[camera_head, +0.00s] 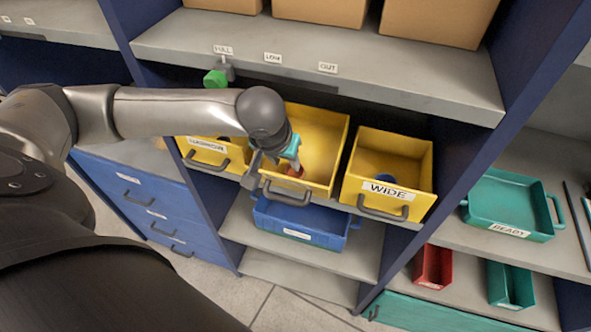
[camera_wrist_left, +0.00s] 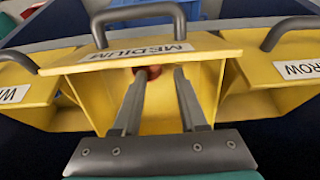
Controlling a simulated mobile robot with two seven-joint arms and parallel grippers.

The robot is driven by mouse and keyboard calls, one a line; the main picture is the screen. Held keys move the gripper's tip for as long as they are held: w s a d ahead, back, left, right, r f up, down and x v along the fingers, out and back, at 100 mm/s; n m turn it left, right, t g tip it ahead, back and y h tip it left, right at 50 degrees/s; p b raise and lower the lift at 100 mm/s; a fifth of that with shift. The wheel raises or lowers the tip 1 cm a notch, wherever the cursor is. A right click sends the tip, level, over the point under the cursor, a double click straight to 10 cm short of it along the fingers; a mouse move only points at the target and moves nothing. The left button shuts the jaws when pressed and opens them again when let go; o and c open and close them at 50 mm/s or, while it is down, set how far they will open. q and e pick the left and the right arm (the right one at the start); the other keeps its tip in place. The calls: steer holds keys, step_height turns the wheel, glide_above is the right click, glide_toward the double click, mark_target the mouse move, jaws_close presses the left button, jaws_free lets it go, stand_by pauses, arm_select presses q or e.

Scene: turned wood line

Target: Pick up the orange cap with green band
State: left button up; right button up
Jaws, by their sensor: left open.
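A small orange-red piece (camera_head: 295,171) lies inside the middle yellow drawer (camera_head: 330,130), near its front wall. I cannot make out a green band on it. In the left wrist view the orange-red piece (camera_wrist_left: 152,72) shows just beyond the fingertips, partly hidden by the left-hand finger, close to the front panel labelled MEDIUM (camera_wrist_left: 135,53). My left gripper (camera_head: 291,163) reaches down into this drawer from above; its open fingers (camera_wrist_left: 160,75) are apart, with nothing visibly held. My right gripper is not in view.
Yellow drawers flank it: one labelled WIDE (camera_head: 420,165) with a blue piece (camera_head: 386,164) inside, and a narrow one (camera_head: 205,158). A shelf (camera_head: 400,75) overhangs behind. Below is a blue bin (camera_head: 300,223); at right stands a teal tray (camera_head: 510,200) labelled READY.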

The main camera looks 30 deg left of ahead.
mark_target(295, 173)
arm_select(q)
steer(key=shift+x, duration=1.3)
jaws_close()
